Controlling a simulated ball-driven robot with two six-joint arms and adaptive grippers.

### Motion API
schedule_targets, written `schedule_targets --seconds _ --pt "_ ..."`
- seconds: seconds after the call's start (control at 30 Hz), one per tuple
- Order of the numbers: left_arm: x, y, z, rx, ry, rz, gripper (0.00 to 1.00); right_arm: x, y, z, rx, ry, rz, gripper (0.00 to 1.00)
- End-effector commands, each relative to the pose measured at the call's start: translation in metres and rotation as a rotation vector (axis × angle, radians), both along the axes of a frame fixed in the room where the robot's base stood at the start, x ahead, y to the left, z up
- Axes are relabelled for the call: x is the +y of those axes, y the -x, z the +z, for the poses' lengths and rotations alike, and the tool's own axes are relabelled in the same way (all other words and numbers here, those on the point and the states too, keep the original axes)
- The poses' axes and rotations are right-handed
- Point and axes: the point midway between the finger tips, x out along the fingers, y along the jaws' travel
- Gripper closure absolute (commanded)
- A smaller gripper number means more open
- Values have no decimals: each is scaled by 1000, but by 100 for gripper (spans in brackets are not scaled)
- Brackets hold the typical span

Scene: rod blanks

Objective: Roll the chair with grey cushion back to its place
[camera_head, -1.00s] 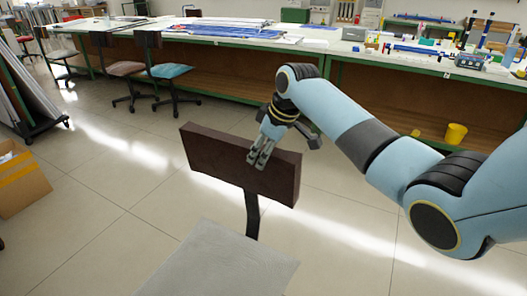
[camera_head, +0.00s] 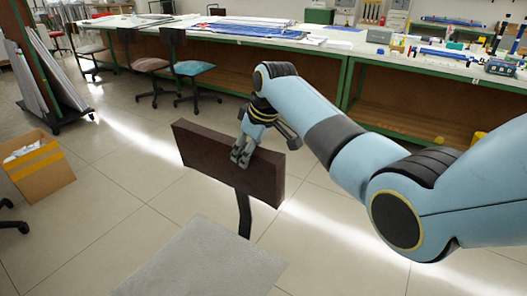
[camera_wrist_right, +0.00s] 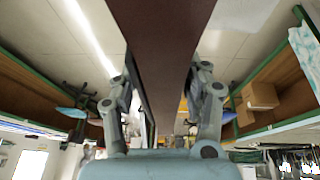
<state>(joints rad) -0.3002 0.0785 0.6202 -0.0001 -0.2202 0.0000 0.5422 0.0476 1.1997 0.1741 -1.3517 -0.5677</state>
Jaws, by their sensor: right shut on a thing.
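The chair with the grey cushion stands in front of me in the head view. Its grey seat (camera_head: 205,262) is at the bottom, and its dark brown backrest (camera_head: 225,162) rises behind it on a black post (camera_head: 244,213). My right gripper (camera_head: 241,154) is shut on the top edge of the backrest. In the right wrist view the backrest (camera_wrist_right: 163,45) runs between the two fingers (camera_wrist_right: 160,100). The chair's base is hidden below the frame. My left gripper is not in view.
A long green-framed workbench (camera_head: 300,47) runs across the back. Chairs with a teal seat (camera_head: 193,68) and a pinkish seat (camera_head: 151,64) stand before it. A cardboard box (camera_head: 38,168) and a rack of sheets (camera_head: 45,85) are at left. The floor between is clear.

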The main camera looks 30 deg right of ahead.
Motion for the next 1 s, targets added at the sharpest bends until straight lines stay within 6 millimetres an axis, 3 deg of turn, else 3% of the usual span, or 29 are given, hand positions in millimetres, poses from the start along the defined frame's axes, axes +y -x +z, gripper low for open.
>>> schedule_targets --seconds 1.0 --pt "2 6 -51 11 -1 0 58 113 -63 -2 0 -2 0 100"
